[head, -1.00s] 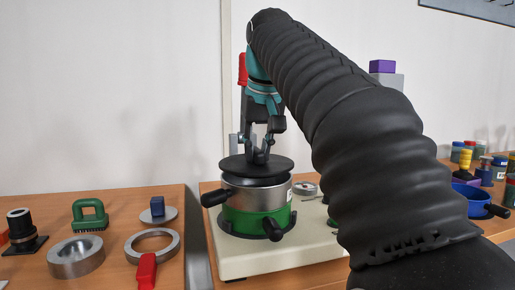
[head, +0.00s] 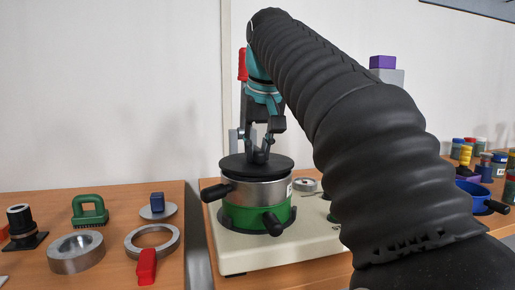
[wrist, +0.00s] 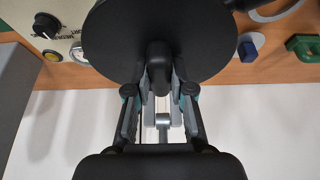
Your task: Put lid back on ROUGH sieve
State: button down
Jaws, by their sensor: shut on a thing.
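The black round lid (head: 240,166) lies level at the top of the sieve (head: 258,192), which has a steel upper ring over a green lower ring with black handles. No gap shows between lid and steel ring, but I cannot tell if it is fully seated. My gripper (head: 258,157) points down over the lid and is shut on its black knob. In the wrist view the lid (wrist: 125,40) fills the upper middle, with its knob (wrist: 158,75) between my fingers (wrist: 158,88). The lid hides the sieve in that view. No ROUGH label is readable.
The sieve stands on a cream machine base (head: 270,255). The left table holds a steel ring (head: 75,252), a ring with a red handle (head: 147,262), a green brush (head: 90,210) and a disc with a blue block (head: 158,207). A blue sieve (head: 478,195) stands at right.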

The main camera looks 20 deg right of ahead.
jog(key=shift+f+b, duration=0.45)
jog(key=shift+f, duration=0.2)
jog(key=c, duration=0.9)
grip_release()
jog(key=shift+c, duration=0.2)
jog(key=shift+r+p, duration=2.9)
jog(key=shift+r, duration=0.15)
